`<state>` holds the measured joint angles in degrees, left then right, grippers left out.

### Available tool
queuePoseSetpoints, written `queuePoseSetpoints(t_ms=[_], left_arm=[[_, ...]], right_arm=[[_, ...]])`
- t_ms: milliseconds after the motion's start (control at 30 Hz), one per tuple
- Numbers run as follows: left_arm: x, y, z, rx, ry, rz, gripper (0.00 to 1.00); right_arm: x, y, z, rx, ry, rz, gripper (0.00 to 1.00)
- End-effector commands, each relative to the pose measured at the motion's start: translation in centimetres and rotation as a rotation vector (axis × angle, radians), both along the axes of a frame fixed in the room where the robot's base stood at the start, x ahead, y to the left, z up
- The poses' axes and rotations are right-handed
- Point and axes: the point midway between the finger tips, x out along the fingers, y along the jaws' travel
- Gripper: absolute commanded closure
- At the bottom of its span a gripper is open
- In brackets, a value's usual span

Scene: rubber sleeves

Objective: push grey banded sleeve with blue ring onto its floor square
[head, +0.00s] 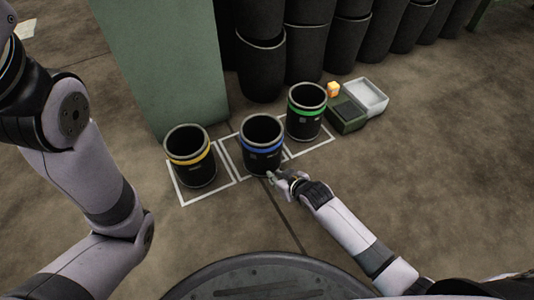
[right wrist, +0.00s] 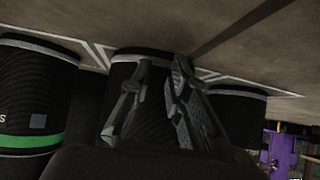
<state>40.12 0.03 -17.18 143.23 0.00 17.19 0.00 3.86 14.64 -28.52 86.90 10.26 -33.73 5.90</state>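The grey banded sleeve with the blue ring (head: 262,150) stands upright at the middle white floor square (head: 230,157). It hides much of the square, with bare floor showing inside on the left; whether its base overlaps the front line is unclear. My right gripper (head: 271,178) is low beside the sleeve's near right base. In the right wrist view, the sleeve (right wrist: 155,100) is directly behind the fingers (right wrist: 161,64), which stand a little apart with nothing between them. Contact with the sleeve is unclear. My left arm crosses the left of the head view, its gripper out of frame.
A yellow-ringed sleeve (head: 191,172) stands on the left square and a green-ringed one (head: 304,122) on the right. A green block (head: 165,65) and black bins (head: 262,70) stand behind. Small trays (head: 368,97) lie at right. The right floor is clear.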

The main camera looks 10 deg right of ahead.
Motion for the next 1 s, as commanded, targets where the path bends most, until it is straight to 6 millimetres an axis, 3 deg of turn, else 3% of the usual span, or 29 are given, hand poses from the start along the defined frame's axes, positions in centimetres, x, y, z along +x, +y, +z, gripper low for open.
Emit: queuePoseSetpoints(t_ms=[1000], left_arm=[[0.0, 0.0, -0.9, 0.0, 0.0, 0.0, 0.6]], right_arm=[[3.9, 1.7, 0.0, 0.002, -0.002, -0.001, 0.83]])
